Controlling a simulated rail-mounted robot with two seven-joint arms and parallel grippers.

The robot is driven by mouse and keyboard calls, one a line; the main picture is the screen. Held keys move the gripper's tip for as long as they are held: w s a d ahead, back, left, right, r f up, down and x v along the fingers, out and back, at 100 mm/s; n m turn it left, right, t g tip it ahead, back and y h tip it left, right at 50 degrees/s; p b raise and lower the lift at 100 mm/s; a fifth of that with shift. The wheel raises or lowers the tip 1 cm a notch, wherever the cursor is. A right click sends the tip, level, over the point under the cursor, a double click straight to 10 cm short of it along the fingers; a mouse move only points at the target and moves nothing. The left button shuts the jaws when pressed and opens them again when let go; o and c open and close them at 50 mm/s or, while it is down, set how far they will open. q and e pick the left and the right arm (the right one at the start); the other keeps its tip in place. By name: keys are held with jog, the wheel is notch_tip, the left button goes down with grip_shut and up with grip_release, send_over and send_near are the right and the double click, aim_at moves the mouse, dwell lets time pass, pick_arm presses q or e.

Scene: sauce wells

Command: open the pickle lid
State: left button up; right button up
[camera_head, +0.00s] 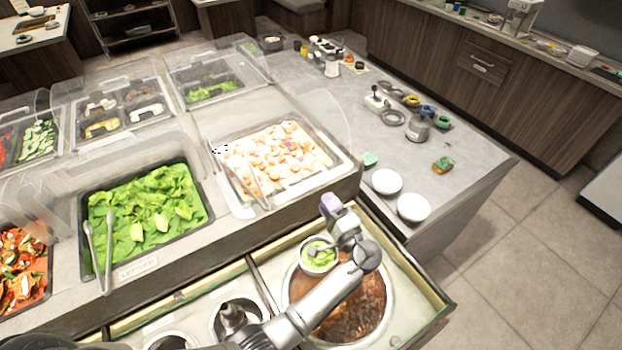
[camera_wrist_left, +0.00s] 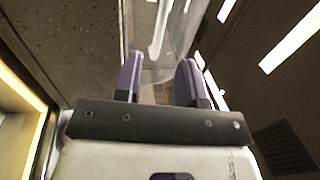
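A small round well with green contents (camera_head: 318,258), possibly the pickle, sits in the front counter frame in the head view. My left wrist and forearm partly cover it. I cannot tell which piece is the pickle lid. My left gripper (camera_head: 331,204) is beyond the green well, near the counter's back edge. In the left wrist view its two purple fingers (camera_wrist_left: 159,78) stand apart with nothing visible between them. My right gripper is not in view.
A large round well of brown-red sauce (camera_head: 352,310) lies under my left forearm. A lettuce tray (camera_head: 205,215) and clear sneeze-guard covers (camera_head: 335,120) stand behind. Two white bowls (camera_head: 386,181) (camera_head: 413,207) sit on the grey counter to the right.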

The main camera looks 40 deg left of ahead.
aim_at(311, 180)
pick_arm(q)
jog(key=p+x, duration=0.1)
jog(key=x, duration=0.7)
jog(key=shift+w+a, duration=0.1)
jog(key=shift+a, duration=0.3)
grip_shut()
